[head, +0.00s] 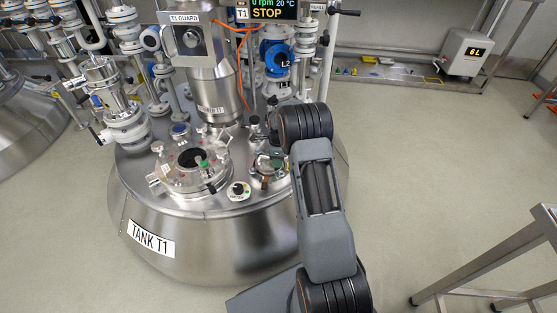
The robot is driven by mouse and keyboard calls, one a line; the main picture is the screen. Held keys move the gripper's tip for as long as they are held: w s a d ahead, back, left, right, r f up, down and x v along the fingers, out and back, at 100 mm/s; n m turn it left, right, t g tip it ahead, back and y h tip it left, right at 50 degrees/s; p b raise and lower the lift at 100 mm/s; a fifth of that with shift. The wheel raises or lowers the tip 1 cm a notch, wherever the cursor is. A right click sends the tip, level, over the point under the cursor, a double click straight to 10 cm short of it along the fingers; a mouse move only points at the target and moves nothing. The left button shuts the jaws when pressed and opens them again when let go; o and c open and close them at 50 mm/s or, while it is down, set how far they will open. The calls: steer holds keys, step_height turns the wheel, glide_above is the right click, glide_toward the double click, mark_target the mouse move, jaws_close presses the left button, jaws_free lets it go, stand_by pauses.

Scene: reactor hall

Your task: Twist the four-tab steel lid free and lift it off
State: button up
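The steel tank T1 (205,238) fills the left middle of the head view. I cannot tell for certain which of these carries the four-tab lid; no four tabs show clearly. My arm reaches up over the tank's right side. Its dark end (273,132) is just above the smaller fitting. The fingers are too small and hidden to read.
A steel column (220,92), blue valve (278,55) and pipes crowd the tank's back. A black knob (238,190) stands in front of the ports. A steel frame (510,245) stands at right. A box marked 6L (468,52) is at the back. Open floor lies right of the tank.

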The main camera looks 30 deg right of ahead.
jaws_close()
steer(key=m, duration=0.1)
steer(key=a+m+p, duration=0.1)
steer(key=m, duration=0.1)
steer(key=shift+s+r, duration=0.15)
steer(key=shift+s, duration=0.15)
steer(key=shift+s+a+m, duration=0.15)
steer(key=shift+m, duration=0.75)
steer(key=shift+p, duration=0.3)
steer(key=shift+s+a+f+m+p, duration=0.2)
steer(key=shift+a+m+p, duration=0.1)
steer(key=shift+m, duration=0.5)
step_height(320, 180, up, 8)
steer(key=p, duration=0.5)
steer(key=shift+f+p, duration=0.15)
steer(key=shift+p, duration=0.25)
